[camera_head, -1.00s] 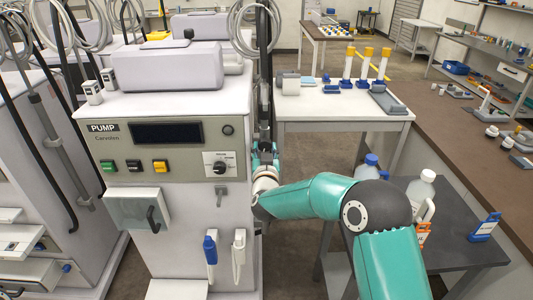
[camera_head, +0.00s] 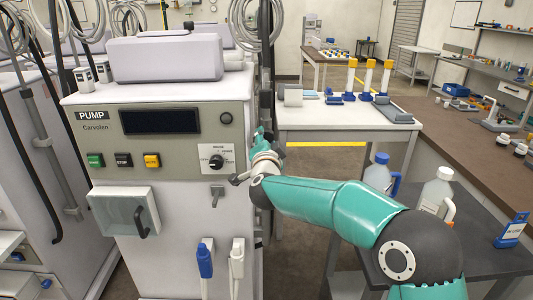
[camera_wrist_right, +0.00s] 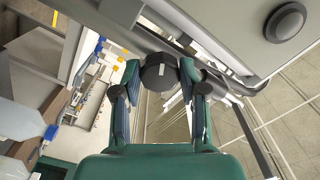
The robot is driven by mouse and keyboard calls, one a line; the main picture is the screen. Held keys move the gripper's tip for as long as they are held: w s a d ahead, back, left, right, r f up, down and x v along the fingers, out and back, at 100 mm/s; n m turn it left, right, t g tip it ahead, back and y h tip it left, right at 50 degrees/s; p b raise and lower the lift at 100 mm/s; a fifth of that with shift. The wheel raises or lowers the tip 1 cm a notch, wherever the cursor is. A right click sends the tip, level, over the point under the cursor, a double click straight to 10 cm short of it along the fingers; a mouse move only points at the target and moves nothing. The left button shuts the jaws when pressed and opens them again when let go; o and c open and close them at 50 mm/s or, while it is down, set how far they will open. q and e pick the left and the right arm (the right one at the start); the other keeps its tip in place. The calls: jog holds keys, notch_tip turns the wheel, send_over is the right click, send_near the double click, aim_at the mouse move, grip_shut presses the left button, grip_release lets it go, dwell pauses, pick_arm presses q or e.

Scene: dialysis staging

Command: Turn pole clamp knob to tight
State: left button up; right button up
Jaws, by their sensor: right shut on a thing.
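The pole clamp knob (camera_wrist_right: 157,77) is a dark round cap with a pale mark on its edge, seen in the right wrist view. My right gripper (camera_wrist_right: 160,66) is shut on it, with one finger on each side. In the head view my right gripper (camera_head: 261,138) is at the right side of the pump machine, beside the dark pole (camera_head: 265,70). The knob is hidden there behind my gripper and wrist. I cannot read the knob's setting. My left gripper is not in view.
The pump machine (camera_head: 160,91) stands close on the left of my right arm, with a front dial (camera_head: 216,162). A white table (camera_head: 340,120) with yellow-capped tubes is behind. A dark side table (camera_head: 480,215) holding bottles (camera_head: 436,190) is at the right, close to my arm.

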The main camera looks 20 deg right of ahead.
jog(key=m+b, duration=0.4)
jog(key=m, duration=0.3)
jog(key=m+b, duration=0.5)
jog(key=m, duration=0.3)
jog(key=m+b, duration=0.4)
jog(key=m, duration=0.4)
jog(key=shift+d+f+b, duration=0.1)
jog(key=shift+f+b, duration=0.15)
jog(key=shift+b, duration=0.15)
jog(key=o, duration=0.9)
jog(key=v, duration=1.2)
jog(key=shift+r, duration=0.2)
